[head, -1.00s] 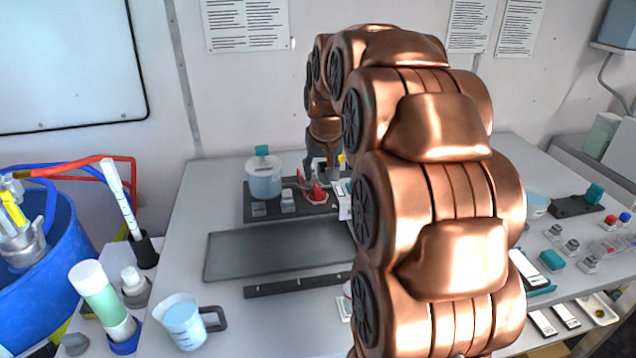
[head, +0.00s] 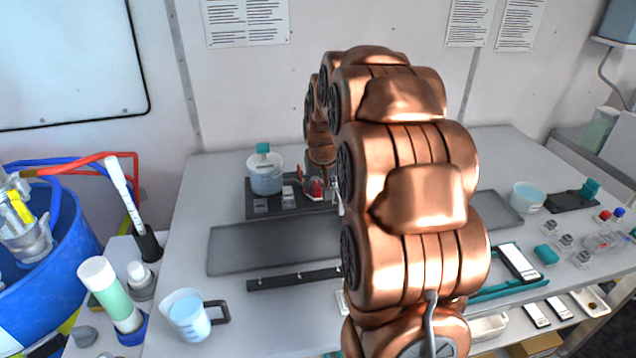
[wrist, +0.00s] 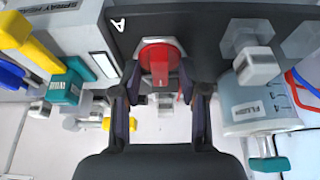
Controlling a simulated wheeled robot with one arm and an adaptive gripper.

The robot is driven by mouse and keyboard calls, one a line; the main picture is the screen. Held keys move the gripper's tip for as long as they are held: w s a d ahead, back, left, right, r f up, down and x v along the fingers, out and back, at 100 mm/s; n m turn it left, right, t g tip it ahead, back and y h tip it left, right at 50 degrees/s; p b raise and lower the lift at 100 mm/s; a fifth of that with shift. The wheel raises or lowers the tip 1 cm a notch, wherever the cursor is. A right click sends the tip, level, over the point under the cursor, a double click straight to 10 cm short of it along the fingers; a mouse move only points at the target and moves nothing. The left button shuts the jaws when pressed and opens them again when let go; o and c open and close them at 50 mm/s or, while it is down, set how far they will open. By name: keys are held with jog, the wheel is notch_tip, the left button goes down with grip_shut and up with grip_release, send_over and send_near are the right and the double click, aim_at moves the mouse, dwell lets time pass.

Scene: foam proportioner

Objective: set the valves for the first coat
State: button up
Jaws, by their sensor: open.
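In the wrist view a red valve knob (wrist: 160,57) sits on a dark plate (wrist: 205,18) marked A. My gripper (wrist: 160,80) is open, with one finger on each side of the red knob; contact cannot be told. To the left are a teal valve handle (wrist: 66,88) and a yellow handle (wrist: 32,45) by a label reading SPRAY HEAD. To the right is a clear pot (wrist: 258,108) with a teal handle (wrist: 268,164). In the head view the red knob (head: 315,188) and pot (head: 266,178) show on the dark plate; my arm hides what lies to their right.
A grey tray (head: 275,247) and a dark strip (head: 290,280) lie in front of the plate. A jug (head: 187,314) stands at the front left, near a blue drum (head: 60,250).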

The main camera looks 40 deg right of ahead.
jog(key=shift+c, duration=0.2)
grip_shut()
